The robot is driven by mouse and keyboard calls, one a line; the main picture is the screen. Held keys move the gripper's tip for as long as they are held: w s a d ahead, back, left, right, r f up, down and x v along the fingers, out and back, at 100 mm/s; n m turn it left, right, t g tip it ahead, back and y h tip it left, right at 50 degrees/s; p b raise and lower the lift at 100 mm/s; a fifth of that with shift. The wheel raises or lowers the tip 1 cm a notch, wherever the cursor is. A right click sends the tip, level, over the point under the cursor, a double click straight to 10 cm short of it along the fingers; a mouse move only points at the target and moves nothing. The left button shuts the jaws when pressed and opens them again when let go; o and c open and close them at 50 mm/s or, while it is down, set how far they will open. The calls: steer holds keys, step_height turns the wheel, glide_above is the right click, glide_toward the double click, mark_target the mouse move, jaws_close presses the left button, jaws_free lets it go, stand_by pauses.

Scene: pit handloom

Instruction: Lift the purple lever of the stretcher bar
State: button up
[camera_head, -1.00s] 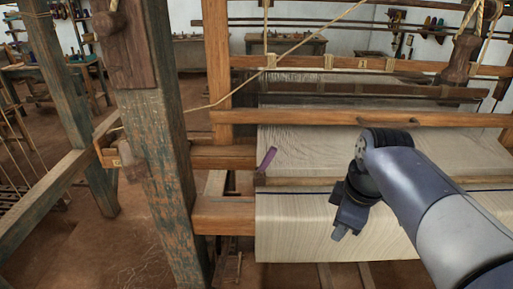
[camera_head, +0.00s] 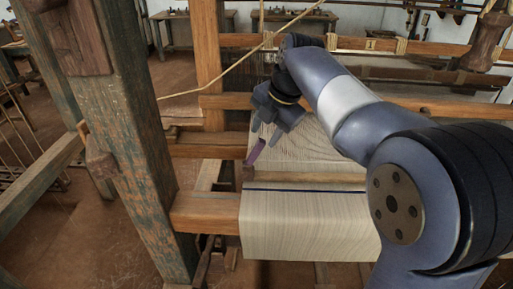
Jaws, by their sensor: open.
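The purple lever (camera_head: 256,151) stands tilted at the left edge of the cloth, its top leaning to the right. It belongs to the wooden stretcher bar (camera_head: 310,177), which lies across the cloth. My gripper (camera_head: 264,130) is just above the lever, pointing down. Its two fingers are apart, with nothing seen between them. The fingertips are close to the lever's top; I cannot tell if they touch it.
The pale cloth (camera_head: 300,215) with a dark blue stripe hangs over the front beam. A thick worn post (camera_head: 130,150) stands at the left. A slanting cord (camera_head: 225,81) and a wooden crossbar (camera_head: 225,101) are near my gripper. The floor at lower left is mostly clear.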

mark_target(258, 149)
steer(key=x, duration=0.7)
steer(key=shift+f+p, duration=0.25)
steer(key=shift+p, duration=0.15)
steer(key=shift+c, duration=0.3)
jaws_close()
